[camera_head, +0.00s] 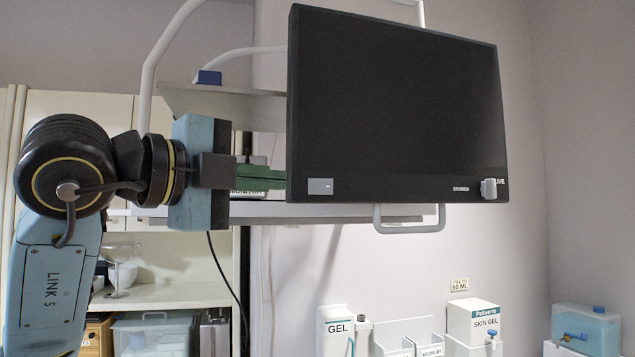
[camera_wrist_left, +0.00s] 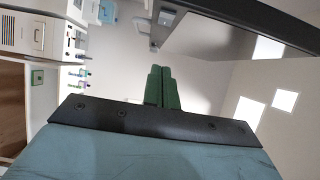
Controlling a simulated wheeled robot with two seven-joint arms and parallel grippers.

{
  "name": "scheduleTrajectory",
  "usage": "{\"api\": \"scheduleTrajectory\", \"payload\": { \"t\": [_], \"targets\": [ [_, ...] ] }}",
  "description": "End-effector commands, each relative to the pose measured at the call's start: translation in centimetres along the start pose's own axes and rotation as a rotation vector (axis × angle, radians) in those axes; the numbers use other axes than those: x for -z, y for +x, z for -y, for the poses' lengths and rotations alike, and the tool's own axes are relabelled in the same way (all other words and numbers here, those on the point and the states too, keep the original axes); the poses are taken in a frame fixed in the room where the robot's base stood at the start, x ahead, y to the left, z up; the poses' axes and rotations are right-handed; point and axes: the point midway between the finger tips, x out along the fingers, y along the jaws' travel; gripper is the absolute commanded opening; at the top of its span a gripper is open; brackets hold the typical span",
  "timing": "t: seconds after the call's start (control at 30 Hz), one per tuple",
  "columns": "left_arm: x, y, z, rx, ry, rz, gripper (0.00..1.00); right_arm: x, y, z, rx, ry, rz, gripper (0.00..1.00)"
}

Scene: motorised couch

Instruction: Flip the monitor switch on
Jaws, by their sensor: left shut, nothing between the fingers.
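The monitor (camera_head: 395,105) is a large dark screen on a white frame; its dark edge also crosses the upper right of the left wrist view (camera_wrist_left: 262,22). My left gripper (camera_head: 276,178) has its green fingers shut and empty, just left of the monitor's lower left edge. In the left wrist view the fingers (camera_wrist_left: 164,78) lie side by side. A white label (camera_head: 250,193), partly covered by the gripper, seems to read MONITOR. I cannot make out the switch or its position; the gripper may hide it. I cannot tell whether the fingers touch anything. My right gripper is not in view.
A white shelf (camera_head: 330,211) runs under the gripper and monitor, with a handle (camera_head: 410,229) below. A grey panel (camera_head: 225,103) with a blue item (camera_head: 208,77) is above the gripper. Gel dispensers and boxes (camera_head: 473,321) stand lower right. A dark cable hangs below the shelf.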

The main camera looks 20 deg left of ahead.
Motion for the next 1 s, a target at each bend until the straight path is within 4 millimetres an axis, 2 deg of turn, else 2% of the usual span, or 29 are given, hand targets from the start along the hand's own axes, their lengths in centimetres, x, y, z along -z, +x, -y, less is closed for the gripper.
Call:
{"api": "scheduleTrajectory", "payload": {
  "t": [0.4,0.6,1.0],
  "targets": [
    [0.0,8.7,0.3,-0.004,-0.002,-0.001,0.0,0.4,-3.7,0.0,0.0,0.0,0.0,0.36],
    [-2.2,10.6,0.2,-0.004,-0.002,0.0,0.0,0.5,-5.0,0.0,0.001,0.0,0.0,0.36],
    [-2.8,11.2,-0.1,-0.001,0.0,-0.002,0.0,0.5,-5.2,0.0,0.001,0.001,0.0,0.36]
  ]
}}
